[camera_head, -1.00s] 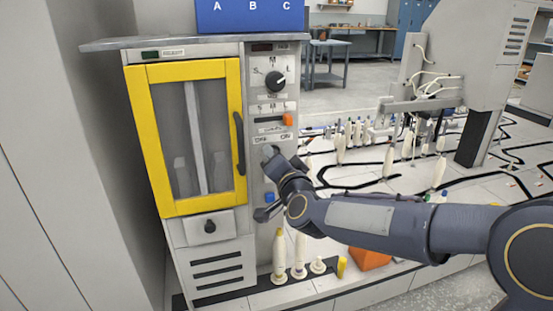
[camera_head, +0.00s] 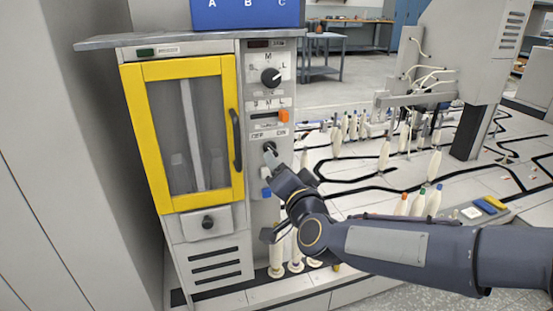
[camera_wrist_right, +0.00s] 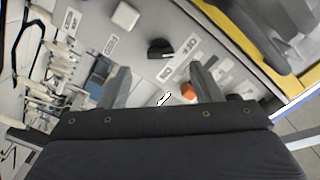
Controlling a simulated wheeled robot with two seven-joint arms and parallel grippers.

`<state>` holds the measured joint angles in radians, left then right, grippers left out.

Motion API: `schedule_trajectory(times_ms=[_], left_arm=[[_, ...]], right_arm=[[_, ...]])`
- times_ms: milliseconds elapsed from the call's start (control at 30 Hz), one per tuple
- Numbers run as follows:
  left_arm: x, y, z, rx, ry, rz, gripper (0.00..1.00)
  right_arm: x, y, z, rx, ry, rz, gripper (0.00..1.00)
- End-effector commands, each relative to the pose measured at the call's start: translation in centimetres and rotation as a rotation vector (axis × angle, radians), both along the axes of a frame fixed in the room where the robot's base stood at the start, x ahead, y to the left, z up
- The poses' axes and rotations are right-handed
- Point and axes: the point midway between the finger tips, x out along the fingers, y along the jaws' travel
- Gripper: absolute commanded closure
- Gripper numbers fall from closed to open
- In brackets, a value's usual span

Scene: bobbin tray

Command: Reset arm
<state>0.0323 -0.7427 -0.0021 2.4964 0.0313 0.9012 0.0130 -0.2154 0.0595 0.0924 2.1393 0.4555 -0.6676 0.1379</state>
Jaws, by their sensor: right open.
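My right gripper (camera_head: 268,195) is in front of the narrow control panel of a grey machine (camera_head: 222,262), its jaws apart and empty. In the right wrist view its two fingers (camera_wrist_right: 162,78) are spread over the panel, with nothing held between them. A black OFF/ON knob (camera_head: 270,147) sits by the upper finger; it also shows in the wrist view (camera_wrist_right: 160,48). A blue button (camera_head: 266,192) is below the knob and shows beside the left finger in the wrist view (camera_wrist_right: 100,76). I cannot tell whether a finger touches the panel. My left gripper is not in view.
A yellow-framed door (camera_head: 134,150) with a dark handle (camera_head: 236,140) is left of the panel. An orange slider (camera_head: 284,116) and a dial (camera_head: 271,77) are above. White bobbins (camera_head: 276,262) stand below my gripper. More bobbins and black tracks fill the white table (camera_head: 350,205) at right.

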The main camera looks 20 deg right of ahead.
Motion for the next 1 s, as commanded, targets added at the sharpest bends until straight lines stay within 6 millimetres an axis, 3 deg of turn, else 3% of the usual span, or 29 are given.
schedule_trajectory(times_ms=[133,467,567,667,1000], left_arm=[[0.0,0.0,0.2,0.000,0.000,0.000,0.64],[0.0,0.0,0.1,0.000,0.000,0.000,0.64],[0.0,0.0,0.1,0.000,0.000,0.000,0.64],[0.0,0.0,0.1,0.000,0.000,0.000,0.64],[0.0,0.0,0.1,0.000,0.000,0.000,0.64]], right_arm=[[-0.9,0.0,0.0,-0.001,0.001,0.001,0.42],[-1.1,-0.1,-0.1,-0.004,0.004,0.005,0.42],[-2.1,-0.3,-0.4,-0.027,0.041,0.045,0.42],[-4.6,-0.6,-1.6,-0.084,0.130,0.129,0.42],[-18.7,-2.2,-10.4,-0.321,0.583,0.428,0.42]])
